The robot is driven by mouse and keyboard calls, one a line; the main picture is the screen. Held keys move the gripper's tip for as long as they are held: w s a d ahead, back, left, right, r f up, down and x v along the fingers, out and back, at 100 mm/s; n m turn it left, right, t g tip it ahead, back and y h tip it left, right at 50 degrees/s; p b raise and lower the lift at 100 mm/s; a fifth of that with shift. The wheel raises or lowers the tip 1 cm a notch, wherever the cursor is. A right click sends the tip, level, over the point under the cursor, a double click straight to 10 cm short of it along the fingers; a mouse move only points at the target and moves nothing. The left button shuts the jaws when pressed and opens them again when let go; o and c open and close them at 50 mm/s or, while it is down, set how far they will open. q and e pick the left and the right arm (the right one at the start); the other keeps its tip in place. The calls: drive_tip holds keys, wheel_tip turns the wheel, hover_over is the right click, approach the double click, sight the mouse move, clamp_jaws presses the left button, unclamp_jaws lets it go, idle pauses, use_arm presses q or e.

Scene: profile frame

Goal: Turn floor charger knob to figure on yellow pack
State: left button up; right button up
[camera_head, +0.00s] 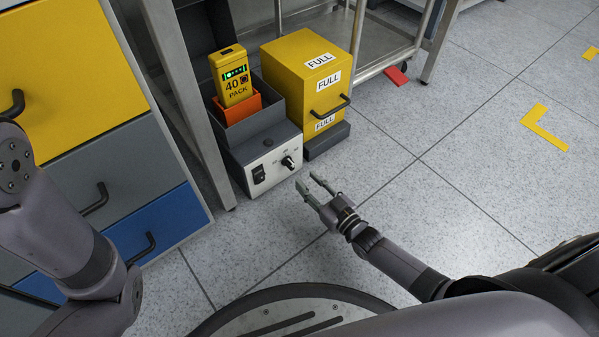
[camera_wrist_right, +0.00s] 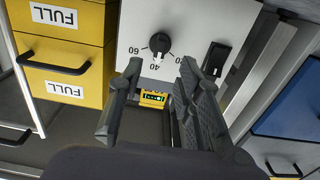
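The floor charger (camera_head: 262,150) is a grey unit with a pale front panel. Its black knob (camera_head: 288,162) also shows in the right wrist view (camera_wrist_right: 159,42), with the figures 60 and 40 beside it. A light mark on the knob appears to face the 40, but it is small. The yellow pack (camera_head: 235,80) stands upright in an orange holder and reads "40 PACK". It shows partly in the right wrist view (camera_wrist_right: 152,98). My right gripper (camera_head: 309,182) is open and empty, its fingers apart in front of the panel, not touching the knob. My left gripper is out of view.
A black rocker switch (camera_head: 259,174) sits beside the knob. A yellow cabinet marked FULL (camera_head: 305,75) stands right of the charger. A metal table leg (camera_head: 190,100) and a drawer unit (camera_head: 130,160) stand to the left. The floor (camera_head: 440,150) at the right is mostly clear.

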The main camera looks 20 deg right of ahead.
drive_tip(key=v, duration=0.5)
drive_tip(key=shift+s+d, duration=0.1)
drive_tip(key=shift+s, duration=0.2)
drive_tip(key=shift+r, duration=0.1)
